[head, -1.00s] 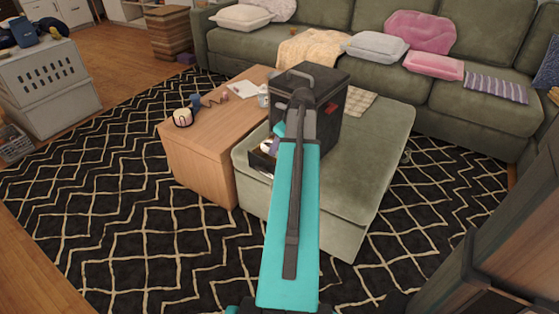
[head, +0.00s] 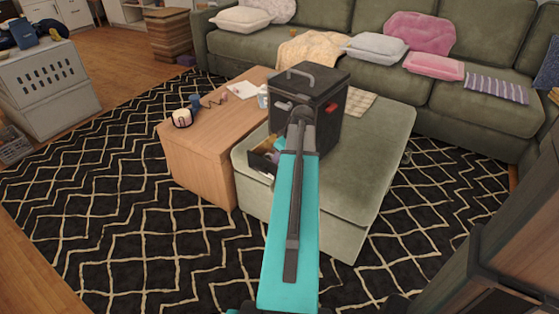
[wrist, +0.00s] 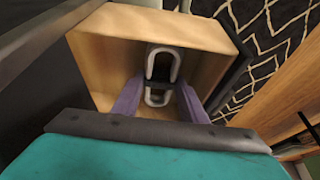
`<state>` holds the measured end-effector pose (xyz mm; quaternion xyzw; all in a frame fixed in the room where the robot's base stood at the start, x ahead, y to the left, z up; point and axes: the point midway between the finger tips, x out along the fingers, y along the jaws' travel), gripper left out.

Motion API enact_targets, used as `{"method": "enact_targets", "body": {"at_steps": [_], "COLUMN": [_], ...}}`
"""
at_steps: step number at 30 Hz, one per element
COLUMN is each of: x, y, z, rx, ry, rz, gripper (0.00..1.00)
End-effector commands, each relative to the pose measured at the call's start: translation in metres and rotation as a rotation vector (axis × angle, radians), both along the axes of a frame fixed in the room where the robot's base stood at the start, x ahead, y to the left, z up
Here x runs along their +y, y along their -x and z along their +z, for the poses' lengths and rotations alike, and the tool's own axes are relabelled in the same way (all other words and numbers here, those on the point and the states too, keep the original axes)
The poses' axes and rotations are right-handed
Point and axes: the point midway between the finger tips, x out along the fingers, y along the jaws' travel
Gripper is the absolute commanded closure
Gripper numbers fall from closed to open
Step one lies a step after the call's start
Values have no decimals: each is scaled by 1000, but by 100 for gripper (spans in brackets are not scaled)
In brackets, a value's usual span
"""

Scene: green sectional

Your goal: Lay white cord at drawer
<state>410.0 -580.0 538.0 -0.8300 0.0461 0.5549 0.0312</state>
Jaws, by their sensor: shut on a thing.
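The white cord (wrist: 178,66) is a looped piece with a dark middle, between the two purple fingers of my gripper (wrist: 158,95) in the wrist view. My gripper is shut on it, inside or just above the open drawer (wrist: 100,62). I cannot tell whether the cord touches the drawer floor. The drawer has pale wooden walls inside and a dark front. In the head view the drawer (head: 262,158) sticks out from the black box (head: 318,88) on the green ottoman. My arm hides most of the gripper there.
The box stands on the green ottoman (head: 365,165), which has bare room to its right. A wooden table (head: 215,130) beside it holds a small round item (head: 182,118) and a mug (head: 263,98). A green sofa (head: 470,105) stands behind. Patterned rug surrounds them.

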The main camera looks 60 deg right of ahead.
Motion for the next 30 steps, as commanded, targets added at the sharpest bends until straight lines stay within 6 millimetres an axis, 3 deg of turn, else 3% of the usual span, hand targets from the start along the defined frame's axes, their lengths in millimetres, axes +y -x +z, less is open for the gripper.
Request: {"method": "enact_targets", "body": {"at_steps": [13, 14, 17, 30], "x": [0, 0, 0, 0], "y": [0, 0, 0, 0], "z": [-4, -4, -4, 2], "rx": [0, 0, 0, -1], "ry": [0, 0, 0, 1], "rz": [1, 1, 1, 1], "gripper": [84, 58, 43, 43]}}
